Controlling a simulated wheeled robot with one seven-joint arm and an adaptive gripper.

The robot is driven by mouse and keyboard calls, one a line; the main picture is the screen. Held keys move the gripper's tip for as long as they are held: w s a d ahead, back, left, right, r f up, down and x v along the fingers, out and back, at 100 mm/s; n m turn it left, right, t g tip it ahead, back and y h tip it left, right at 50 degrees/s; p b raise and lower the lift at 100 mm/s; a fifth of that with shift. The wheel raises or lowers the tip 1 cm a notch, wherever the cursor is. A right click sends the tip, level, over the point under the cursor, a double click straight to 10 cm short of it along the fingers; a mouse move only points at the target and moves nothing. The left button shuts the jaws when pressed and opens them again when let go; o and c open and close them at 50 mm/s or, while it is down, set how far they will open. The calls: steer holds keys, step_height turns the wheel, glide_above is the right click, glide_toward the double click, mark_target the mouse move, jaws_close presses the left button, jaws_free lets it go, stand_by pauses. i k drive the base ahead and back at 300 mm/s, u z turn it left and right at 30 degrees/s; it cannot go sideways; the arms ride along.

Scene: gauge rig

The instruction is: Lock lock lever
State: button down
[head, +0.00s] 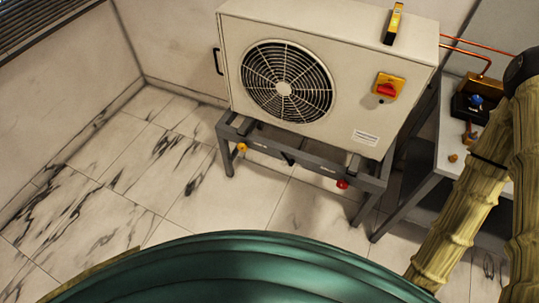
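A cream fan unit (325,70) stands on a dark grey metal frame (320,172). A small black lever (288,158) sits at the middle of the frame's front rail; it may be the lock lever, but no readable label confirms this. An orange-yellow knob (241,148) is near the rail's left end and a red knob (342,184) near its right end. A red rotary switch (387,89) on a yellow plate is on the unit's front. Whether the lever is locked cannot be told at this size. My gripper is not in view.
A grey side table (449,150) stands at the right with a black device (471,106) bearing a blue knob. Copper pipes (470,46) run there from the unit. The marble floor (130,170) at the left is clear.

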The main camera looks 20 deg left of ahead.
mark_target(291, 163)
steer(key=u, duration=1.15)
steer(key=i, duration=0.5)
